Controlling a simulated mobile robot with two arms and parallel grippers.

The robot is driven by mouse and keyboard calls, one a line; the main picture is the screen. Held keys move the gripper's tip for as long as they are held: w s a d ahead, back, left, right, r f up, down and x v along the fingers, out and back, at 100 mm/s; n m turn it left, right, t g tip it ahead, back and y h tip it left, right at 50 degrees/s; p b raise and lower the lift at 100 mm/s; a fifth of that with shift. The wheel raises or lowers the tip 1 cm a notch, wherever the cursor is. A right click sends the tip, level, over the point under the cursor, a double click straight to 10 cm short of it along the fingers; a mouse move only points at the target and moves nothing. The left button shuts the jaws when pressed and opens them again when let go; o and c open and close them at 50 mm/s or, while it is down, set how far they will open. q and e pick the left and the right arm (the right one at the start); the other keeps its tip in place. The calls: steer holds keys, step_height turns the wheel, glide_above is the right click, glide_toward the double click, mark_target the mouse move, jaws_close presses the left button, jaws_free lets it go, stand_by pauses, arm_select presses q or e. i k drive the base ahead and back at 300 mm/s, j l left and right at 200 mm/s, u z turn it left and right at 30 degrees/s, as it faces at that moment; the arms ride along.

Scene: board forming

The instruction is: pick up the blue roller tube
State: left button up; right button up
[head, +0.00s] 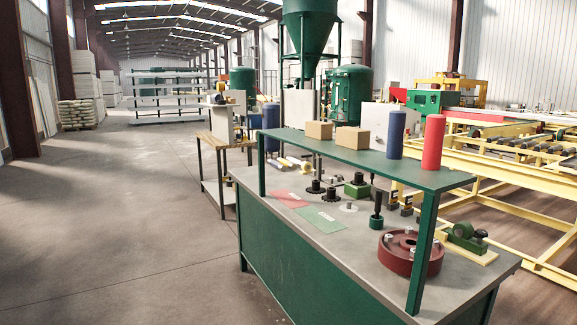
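The blue roller tube (396,135) stands upright on the green upper shelf (290,138) of the workbench, toward its right part. A red tube (433,142) stands upright just to its right, with a small gap between them. The blue tube is unobstructed in the head view. Neither of my grippers shows in the head view.
Two cardboard boxes (352,139) sit on the shelf left of the blue tube. Below, the grey benchtop (262,185) holds a dark red wheel (411,254) and several small parts. A green post (422,255) supports the shelf's near end. Open floor (130,210) lies left.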

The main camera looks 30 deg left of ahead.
mark_target(279, 166)
steer(key=i+l+z, duration=0.55)
steer(key=i+z, duration=0.6)
steer(key=i, duration=0.15)
steer(key=i+l, duration=0.15)
steer(key=i, duration=1.6)
steer(key=i+u, duration=0.2)
steer(key=i, duration=0.35)
steer(key=i+u, duration=0.25)
steer(key=i, duration=0.35)
steer(key=i+l+u, duration=0.2)
steer(key=i, duration=0.3)
steer(key=i+j+u, duration=0.15)
steer(key=u, duration=0.3)
steer(key=i+u, duration=0.7)
steer(key=u, duration=0.15)
steer(key=i+l+u, duration=0.15)
steer(key=i+u, duration=0.15)
steer(key=u, duration=0.15)
steer(key=i+j+u, duration=0.15)
steer(key=i+u, duration=0.15)
steer(key=i, duration=0.55)
steer(key=i+u, duration=0.35)
steer(key=i, duration=0.55)
